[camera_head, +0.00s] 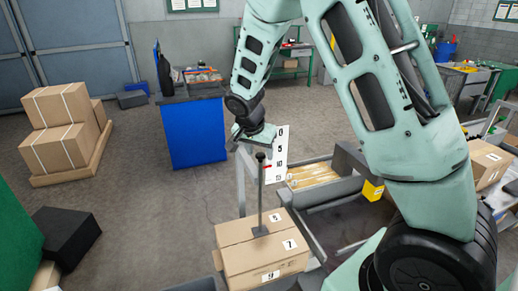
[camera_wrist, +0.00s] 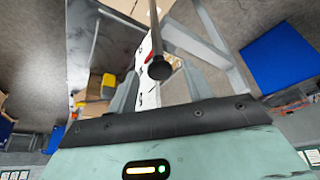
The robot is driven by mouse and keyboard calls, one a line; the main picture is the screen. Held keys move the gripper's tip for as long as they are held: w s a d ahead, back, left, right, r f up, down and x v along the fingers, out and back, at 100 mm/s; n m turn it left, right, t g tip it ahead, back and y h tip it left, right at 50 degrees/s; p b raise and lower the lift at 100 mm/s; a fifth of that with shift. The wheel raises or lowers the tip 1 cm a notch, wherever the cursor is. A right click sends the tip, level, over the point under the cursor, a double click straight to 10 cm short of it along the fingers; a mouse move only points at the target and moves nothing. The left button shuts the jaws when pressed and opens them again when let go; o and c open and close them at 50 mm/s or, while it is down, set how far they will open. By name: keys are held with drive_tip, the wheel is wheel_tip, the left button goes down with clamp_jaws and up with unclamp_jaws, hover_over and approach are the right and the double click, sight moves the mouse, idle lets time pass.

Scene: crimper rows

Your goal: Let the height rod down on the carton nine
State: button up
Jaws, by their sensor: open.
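The carton nine (camera_head: 265,262) stands at the lower middle of the head view, with labels 9, 7 and 5 on its faces. The height rod (camera_head: 261,195) is upright above it, with a dark knob at the top and a flat foot at the carton's top. I cannot tell whether the foot touches. A white scale board (camera_head: 281,150) with numbers stands behind the rod. My gripper (camera_head: 252,147) is open just above the knob. In the wrist view the rod's knob (camera_wrist: 160,70) appears between my open fingers (camera_wrist: 162,86), apart from both.
A grey frame with rails (camera_head: 318,193) stands right of the rod. More cartons (camera_head: 490,162) lie at the right edge. A blue cabinet (camera_head: 193,132) stands behind, and stacked cartons (camera_head: 60,125) are at left. The floor between is clear.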

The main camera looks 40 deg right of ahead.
sight(259, 160)
clamp_jaws()
wheel_tip(259, 160, down, 4)
drive_tip(key=b, duration=0.4)
unclamp_jaws()
drive_tip(key=shift+r, duration=0.1)
drive_tip(key=b+v, duration=0.4)
drive_tip(key=v, duration=1.3)
drive_tip(key=shift+a, duration=0.2)
drive_tip(key=shift+r, duration=0.1)
